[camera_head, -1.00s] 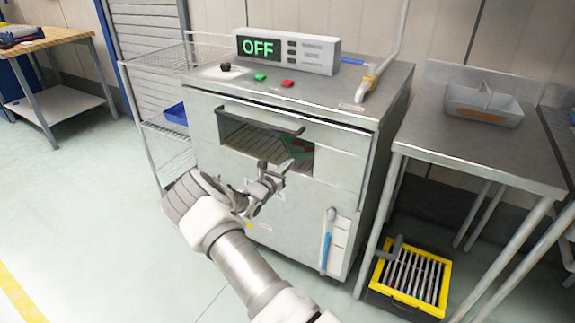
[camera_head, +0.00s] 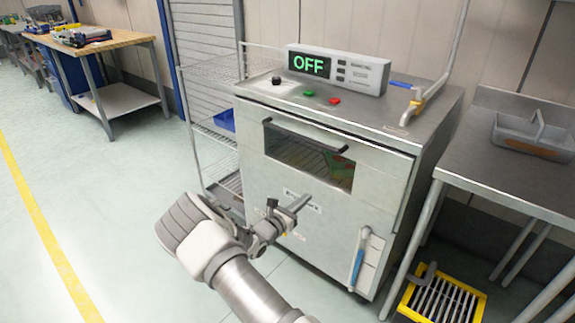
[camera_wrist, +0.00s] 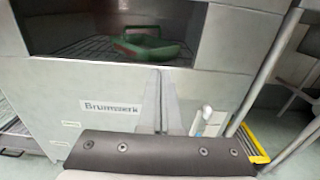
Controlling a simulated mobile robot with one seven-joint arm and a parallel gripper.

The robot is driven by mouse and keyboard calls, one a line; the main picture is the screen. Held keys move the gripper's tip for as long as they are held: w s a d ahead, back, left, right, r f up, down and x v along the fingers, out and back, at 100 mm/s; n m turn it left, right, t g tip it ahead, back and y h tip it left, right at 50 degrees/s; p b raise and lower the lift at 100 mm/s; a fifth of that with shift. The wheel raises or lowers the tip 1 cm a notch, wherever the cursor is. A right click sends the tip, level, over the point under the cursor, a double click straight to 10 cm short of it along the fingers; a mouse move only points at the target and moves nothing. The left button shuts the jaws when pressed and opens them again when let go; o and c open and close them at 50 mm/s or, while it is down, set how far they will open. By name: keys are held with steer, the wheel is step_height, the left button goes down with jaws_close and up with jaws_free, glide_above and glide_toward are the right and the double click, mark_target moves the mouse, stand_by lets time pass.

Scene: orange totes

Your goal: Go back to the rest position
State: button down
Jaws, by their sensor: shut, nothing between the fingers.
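My gripper (camera_head: 299,204) is in front of the metal cabinet (camera_head: 395,150), below its window opening, and looks shut and empty. In the wrist view, the two fingers of my gripper (camera_wrist: 165,103) lie close together and point at the cabinet front near a "Brunswerk"-like label (camera_wrist: 112,106). A green object (camera_wrist: 150,47) lies on a wire rack behind the window opening in the wrist view. My arm reaches up from the bottom of the head view.
A display reading OFF (camera_head: 309,64) sits on the cabinet. A wire shelf (camera_head: 212,110) stands left of it, a steel table with a grey basket (camera_head: 535,137) right. A yellow-framed grate (camera_head: 442,298) is on the floor below. The floor at left is clear, and a workbench (camera_head: 100,38) stands beyond.

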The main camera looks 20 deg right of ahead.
steer(key=s+d+r+m+g+y, duration=0.4)
steer(key=s+r+m+g, duration=0.6)
steer(key=s+r+m, duration=0.55)
steer(key=s+a+r+m+t+y, duration=0.25)
steer(key=s+a+r+y, duration=0.2)
steer(key=s, duration=0.35)
steer(key=s+a+r+m+t+y, duration=0.1)
steer(key=s+a+r+m+y, duration=0.3)
steer(key=s, duration=0.4)
steer(key=s+a+r+m+t+y, duration=0.2)
steer(key=s+a+r+m, duration=0.15)
steer(key=s+a, duration=0.3)
step_height(320, 180, up, 19)
steer(key=p, duration=1.8)
steer(key=shift+s+d, duration=0.25)
steer(key=shift+s, duration=0.1)
steer(key=shift+f+g, duration=0.1)
steer(key=shift+g, duration=0.15)
